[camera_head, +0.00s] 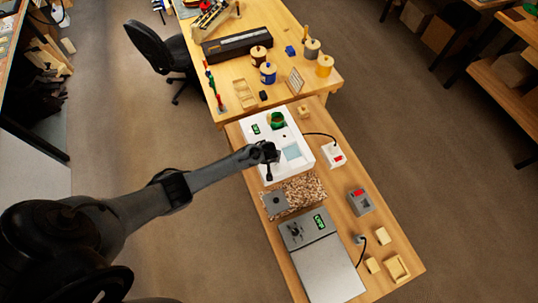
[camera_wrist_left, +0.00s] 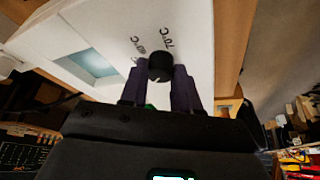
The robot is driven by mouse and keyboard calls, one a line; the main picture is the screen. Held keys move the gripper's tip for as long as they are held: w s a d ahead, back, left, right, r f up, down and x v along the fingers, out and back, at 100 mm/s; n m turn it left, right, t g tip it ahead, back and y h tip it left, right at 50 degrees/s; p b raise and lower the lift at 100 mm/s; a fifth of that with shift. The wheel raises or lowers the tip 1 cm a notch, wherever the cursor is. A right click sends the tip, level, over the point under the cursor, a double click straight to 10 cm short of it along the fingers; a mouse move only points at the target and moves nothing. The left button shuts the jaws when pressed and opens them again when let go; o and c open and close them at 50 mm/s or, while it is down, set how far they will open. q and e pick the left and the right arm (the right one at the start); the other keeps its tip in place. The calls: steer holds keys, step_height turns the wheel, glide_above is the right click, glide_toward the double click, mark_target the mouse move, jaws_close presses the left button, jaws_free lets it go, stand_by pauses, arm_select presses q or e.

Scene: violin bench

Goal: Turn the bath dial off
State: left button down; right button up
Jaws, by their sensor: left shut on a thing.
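The bath is a white box (camera_head: 258,133) on the wooden bench, with a pale blue opening (camera_head: 292,152) in its top and a small green display (camera_head: 256,129). Its dial is a round black knob (camera_wrist_left: 160,67) on the white face in the left wrist view, with 60°C and 70°C marks beside it. My left gripper (camera_wrist_left: 159,78) has a finger on each side of the dial and is shut on it. In the head view my left gripper (camera_head: 269,170) is at the bath's near left side and hides the dial. My right gripper is in neither view.
A granular brown slab with a grey block (camera_head: 275,203) lies just nearer than the bath. A grey hotplate-like unit (camera_head: 331,270) with a green display stands nearer still. A white switch box (camera_head: 333,157) and a grey box with a red part (camera_head: 359,201) are to the right.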

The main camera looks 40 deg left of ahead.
arm_select(q)
steer(key=n+y, duration=0.1)
steer(key=n, duration=0.2)
steer(key=shift+w+d+n+g, duration=0.1)
steer(key=shift+d+n+g, duration=0.05)
steer(key=shift+n+g, duration=0.25)
steer(key=n+b, duration=0.1)
steer(key=n+g+b, duration=0.1)
steer(key=n, duration=0.1)
steer(key=shift+w+f+n+y, duration=0.15)
steer(key=shift+n+y, duration=0.15)
steer(key=shift+y, duration=0.1)
steer(key=n+g+b, duration=0.2)
steer(key=n+b, duration=0.1)
steer(key=n, duration=0.1)
steer(key=shift+w, duration=0.15)
steer(key=shift+r+n+g+b, duration=0.2)
steer(key=shift+n+g+b, duration=0.4)
steer(key=shift+n+b, duration=1)
steer(key=shift+n, duration=0.3)
steer(key=c, duration=1.3)
jaws_free()
steer(key=o, duration=0.5)
steer(key=shift+a, duration=0.2)
steer(key=shift+d, duration=0.1)
